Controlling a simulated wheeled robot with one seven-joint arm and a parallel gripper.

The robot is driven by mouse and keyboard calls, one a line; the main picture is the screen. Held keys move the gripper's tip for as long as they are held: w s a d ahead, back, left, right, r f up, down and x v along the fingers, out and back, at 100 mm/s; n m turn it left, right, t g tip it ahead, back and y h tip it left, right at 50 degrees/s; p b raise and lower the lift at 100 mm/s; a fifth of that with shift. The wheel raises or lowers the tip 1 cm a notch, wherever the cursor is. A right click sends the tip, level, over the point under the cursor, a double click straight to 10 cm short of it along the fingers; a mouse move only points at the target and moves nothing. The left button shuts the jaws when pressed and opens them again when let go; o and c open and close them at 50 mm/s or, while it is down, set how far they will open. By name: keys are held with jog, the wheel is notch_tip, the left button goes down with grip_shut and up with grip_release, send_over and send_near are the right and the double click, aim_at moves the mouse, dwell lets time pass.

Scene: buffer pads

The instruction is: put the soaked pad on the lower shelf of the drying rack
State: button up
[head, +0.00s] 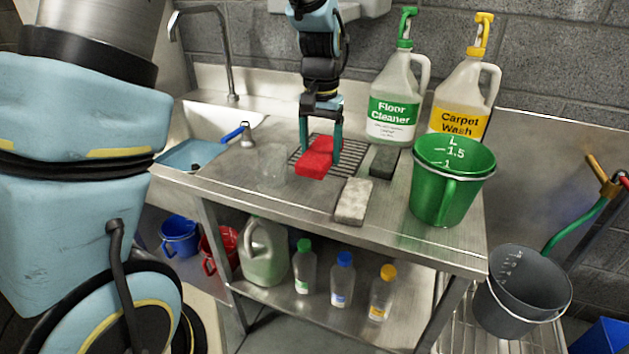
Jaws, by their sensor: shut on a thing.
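My gripper (320,150) points down over the steel counter, its two teal fingers shut on a red pad (313,170). The pad is at or just above a dark wire rack (350,151); I cannot tell whether it touches. Only one wire level shows clearly, and the pad and fingers hide part of it. A pale grey speckled pad (353,202) lies on the counter in front of the rack. A dark grey pad (383,162) lies to the right of the rack. Which pad is soaked cannot be told by look.
A clear, see-through object (272,165) stands left of the red pad. A green bucket (447,190), a floor cleaner jug (393,105) and a carpet wash jug (462,95) stand right and behind. Bottles (342,280) stand on the undershelf. The sink (205,125) is left.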

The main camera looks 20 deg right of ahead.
aim_at(322, 193)
jog(key=shift+w+d+r, duration=0.15)
jog(key=shift+d+r, duration=0.15)
jog(key=shift+d, duration=0.1)
jog(key=shift+f+p, duration=1.4)
jog(key=shift+f, duration=3.4)
jog(key=shift+f, duration=0.1)
jog(key=shift+f, duration=0.15)
jog(key=o, duration=1.3)
jog(key=shift+c, duration=0.2)
jog(key=shift+b, duration=0.3)
